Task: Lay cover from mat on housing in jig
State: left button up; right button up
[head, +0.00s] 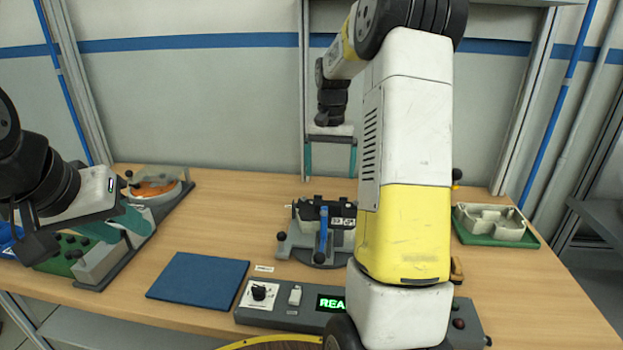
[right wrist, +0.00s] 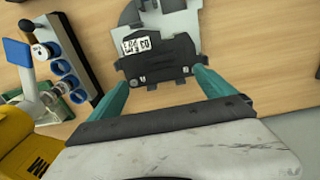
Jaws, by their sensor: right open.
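The blue mat (head: 198,276) lies bare on the table, left of centre. The jig (head: 318,258) stands right of it, with a blue-handled clamp at its front. A dark cover with a white label (head: 340,222) sits over the light grey housing in the jig; it also shows in the right wrist view (right wrist: 160,60). I cannot tell if it is fully seated. My right gripper (head: 331,172) is open above the jig, its teal fingertips either side of the cover in the right wrist view. My left gripper (head: 138,232) is at the far left; its jaw opening is unclear.
A control box (head: 310,318) with a green display stands at the front. A green tray (head: 515,241) holding a grey part is at right. An orange round part (head: 153,190) sits in a fixture at back left. A rack with blue rings (right wrist: 68,68) shows beside the jig.

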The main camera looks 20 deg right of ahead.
jog(key=s+a+r+n+t, duration=0.1)
jog(key=s+a+r+t, duration=0.1)
jog(key=s+a+r, duration=0.3)
jog(key=s+a+r+n+t+y, duration=0.1)
jog(key=s+a+r+n, duration=0.1)
jog(key=s, duration=0.5)
jog(key=s+a+r+n+t, duration=0.1)
jog(key=s+a+r+t, duration=0.1)
jog(key=s+a+r, duration=0.3)
jog(key=s+a+f+n+t+y, duration=0.1)
jog(key=s+a+f, duration=0.1)
jog(key=s, duration=0.6)
jog(key=shift+s+f+n, duration=0.4)
jog(key=shift+f, duration=0.2)
